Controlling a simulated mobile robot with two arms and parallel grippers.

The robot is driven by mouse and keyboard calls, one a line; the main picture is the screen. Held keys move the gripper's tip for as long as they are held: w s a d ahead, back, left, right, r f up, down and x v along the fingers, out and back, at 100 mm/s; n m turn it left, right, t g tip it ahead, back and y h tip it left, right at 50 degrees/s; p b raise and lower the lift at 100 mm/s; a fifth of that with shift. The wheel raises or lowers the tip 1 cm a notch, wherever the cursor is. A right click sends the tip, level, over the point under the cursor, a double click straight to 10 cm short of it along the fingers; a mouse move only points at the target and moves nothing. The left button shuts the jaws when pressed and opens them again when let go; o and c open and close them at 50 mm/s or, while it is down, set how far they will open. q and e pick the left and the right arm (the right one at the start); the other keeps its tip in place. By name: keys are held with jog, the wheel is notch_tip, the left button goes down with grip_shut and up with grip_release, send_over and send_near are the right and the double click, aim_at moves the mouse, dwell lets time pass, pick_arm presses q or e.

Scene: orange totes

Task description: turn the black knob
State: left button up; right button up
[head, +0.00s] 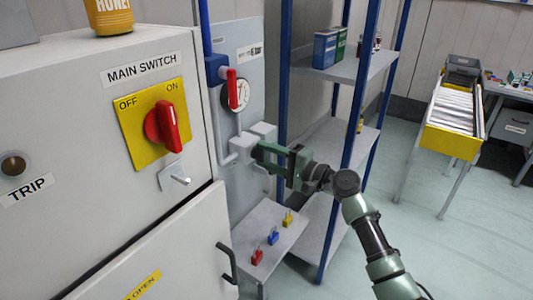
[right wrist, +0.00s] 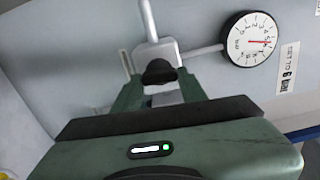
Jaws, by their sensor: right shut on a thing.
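The black knob (right wrist: 158,72) sits on a grey fitting on the panel, between my fingers in the right wrist view. My right gripper (right wrist: 160,85) is shut on it. In the head view my right gripper (head: 262,154) reaches in from the right to the grey fitting (head: 245,147), and the knob is hidden there. A round white gauge (right wrist: 250,38) with a red needle is joined to the fitting by a pipe. It also shows in the head view (head: 240,95), partly behind a red lever. A "SET TO" label (right wrist: 289,68) is beside it. My left gripper is out of view.
A cabinet with a red main switch (head: 163,126) stands at left, its lower door handle (head: 228,264) jutting out. A small shelf (head: 266,222) with several coloured padlocks is below the fitting. A blue-post rack (head: 345,70) stands behind my right arm.

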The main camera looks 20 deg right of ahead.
dwell(0.4)
jog(key=o, duration=1.4)
jog(key=shift+s+d+f, duration=0.1)
jog(key=b+v, duration=0.2)
jog(key=v, duration=0.5)
jog(key=shift+s+d, duration=0.2)
jog(key=shift+s, duration=0.05)
